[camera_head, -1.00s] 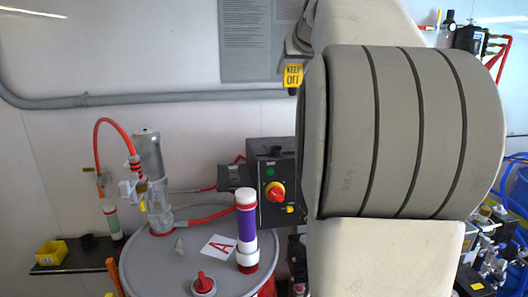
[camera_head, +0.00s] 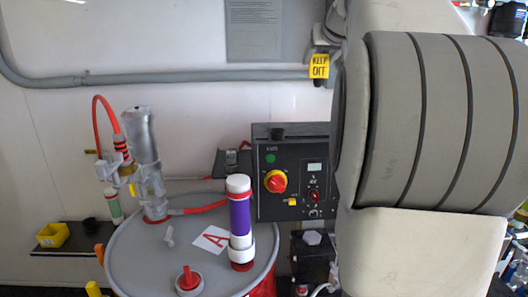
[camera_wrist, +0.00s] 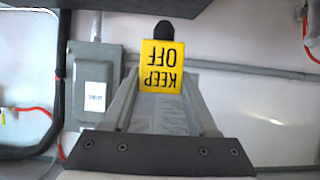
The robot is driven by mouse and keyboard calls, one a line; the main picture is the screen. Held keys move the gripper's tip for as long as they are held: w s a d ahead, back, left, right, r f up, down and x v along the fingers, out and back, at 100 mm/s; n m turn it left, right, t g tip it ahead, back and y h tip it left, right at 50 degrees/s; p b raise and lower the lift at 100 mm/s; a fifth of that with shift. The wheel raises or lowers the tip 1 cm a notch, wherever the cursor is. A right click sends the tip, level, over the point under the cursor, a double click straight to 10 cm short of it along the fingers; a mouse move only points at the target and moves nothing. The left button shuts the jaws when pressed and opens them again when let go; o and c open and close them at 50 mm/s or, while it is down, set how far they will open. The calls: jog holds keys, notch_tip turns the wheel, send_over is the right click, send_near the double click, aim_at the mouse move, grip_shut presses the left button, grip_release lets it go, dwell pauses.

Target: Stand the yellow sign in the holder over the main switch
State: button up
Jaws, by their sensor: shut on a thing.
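The yellow sign (camera_head: 319,66), lettered KEEP OFF, is held up in front of the wall, above and right of the main switch in the head view. The sign also shows in the wrist view (camera_wrist: 161,66), its lettering upside down. My gripper (camera_wrist: 160,82) is shut on it; a dark rounded tip shows beyond the sign. The main switch (camera_head: 275,181) is a red knob on a yellow disc, on a black control box (camera_head: 262,208). A small dark piece (camera_head: 277,133) sits on the box top above the switch; I cannot tell its shape clearly. The sign is apart from it.
A grey conduit (camera_head: 190,77) runs along the wall. My arm hides the right side.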

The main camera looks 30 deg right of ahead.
aim_at(319, 74)
jog(key=f+b, duration=0.1)
jog(key=f, duration=0.1)
jog(key=f+b, duration=0.1)
jog(key=shift+d+f, duration=0.35)
jog(key=shift+w+a+f, duration=0.15)
jog(key=shift+a+f, duration=0.05)
jog(key=shift+f, duration=0.1)
jog(key=shift+w+a+f, duration=0.8)
jog(key=shift+w+f, duration=0.9)
jog(key=shift+f, duration=0.1)
jog(key=shift+w+a+f, duration=0.85)
jog(key=shift+w+f, duration=0.85)
jog(key=shift+f, duration=0.1)
jog(key=shift+w+a+f, duration=0.8)
jog(key=shift+w+f, duration=0.9)
jog(key=shift+f, duration=0.1)
jog(key=shift+f, duration=0.1)
jog(key=o, duration=1.3)
jog(key=b+v, duration=0.1)
jog(key=v, duration=1.1)
